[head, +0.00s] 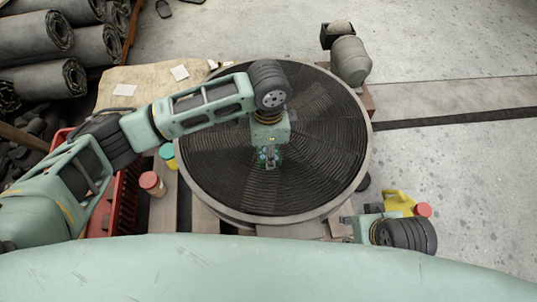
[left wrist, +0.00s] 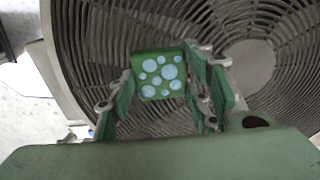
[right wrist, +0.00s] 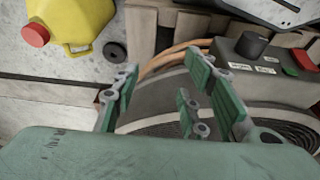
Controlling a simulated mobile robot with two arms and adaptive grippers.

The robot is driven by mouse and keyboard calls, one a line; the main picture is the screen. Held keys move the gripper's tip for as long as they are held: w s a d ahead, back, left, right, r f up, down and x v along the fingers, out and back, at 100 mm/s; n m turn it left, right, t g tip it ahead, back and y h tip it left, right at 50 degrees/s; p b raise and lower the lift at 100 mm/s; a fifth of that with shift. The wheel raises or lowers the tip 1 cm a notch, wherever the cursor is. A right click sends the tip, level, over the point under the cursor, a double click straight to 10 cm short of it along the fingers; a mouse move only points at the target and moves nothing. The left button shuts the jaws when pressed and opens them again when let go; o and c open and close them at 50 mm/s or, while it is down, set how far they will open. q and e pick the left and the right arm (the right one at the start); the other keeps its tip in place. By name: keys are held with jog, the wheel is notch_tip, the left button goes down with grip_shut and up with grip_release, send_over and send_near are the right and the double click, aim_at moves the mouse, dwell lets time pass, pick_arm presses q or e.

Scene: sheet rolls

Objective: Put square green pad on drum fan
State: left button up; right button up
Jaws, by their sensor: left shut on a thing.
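The square green pad (left wrist: 158,75) has light blue dots on its face and sits between the fingers of my left gripper (left wrist: 165,95). My left gripper (head: 268,160) is shut on the pad and hangs over the middle of the drum fan. The drum fan (head: 325,120) is a large round dark ribbed disc with a grey rim; its ribs and a grey hub show behind the pad in the left wrist view. I cannot tell the gap between pad and fan. My right gripper (right wrist: 165,95) is open and empty near the fan's front right edge.
A grey motor (head: 350,62) stands behind the fan at right. A red crate (head: 128,195) and a red-lidded jar (head: 152,184) are at left. A yellow jug (right wrist: 75,22) and a control box (right wrist: 262,62) show near my right gripper. Sheet rolls (head: 45,85) lie far left.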

pick_arm(q)
notch_tip(320, 180, down, 2)
jog(key=shift+f+b, duration=0.25)
jog(key=shift+b, duration=0.1)
jog(key=shift+f, duration=0.1)
pick_arm(e)
jog(key=shift+s+r, duration=0.25)
jog(key=shift+r, duration=0.3)
pick_arm(q)
jog(key=shift+f, duration=0.1)
jog(key=o, duration=1.2)
pick_arm(e)
jog(key=shift+f, duration=0.1)
pick_arm(q)
notch_tip(320, 180, up, 3)
jog(key=shift+f+p, duration=0.1)
jog(key=shift+p, duration=0.5)
notch_tip(320, 180, up, 8)
jog(key=shift+r+p, duration=0.1)
jog(key=shift+p, duration=1.1)
jog(key=shift+r, duration=0.65)
pick_arm(e)
jog(key=s+x, duration=0.1)
jog(key=x, duration=0.9)
jog(key=shift+s+f, duration=0.25)
jog(key=shift+f, duration=0.3)
